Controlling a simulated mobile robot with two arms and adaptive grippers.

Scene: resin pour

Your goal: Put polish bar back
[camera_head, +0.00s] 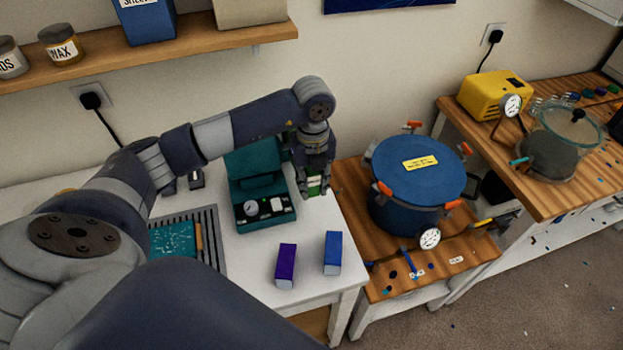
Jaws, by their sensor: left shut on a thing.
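My left gripper (314,188) reaches in from the left and points down over the right edge of the white table (235,255). It is shut on a green bar (314,182) with a pale end, mostly hidden between the fingers. A purple bar (286,265) and a blue bar (333,252) stand apart from each other near the table's front right corner, in front of the gripper. Whether the green bar touches the table I cannot tell. My right gripper is not in view.
A blue pressure pot (418,180) stands on the wooden bench to the right. A grey slotted tray (212,245) lies at left. Bare table lies around the bars.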

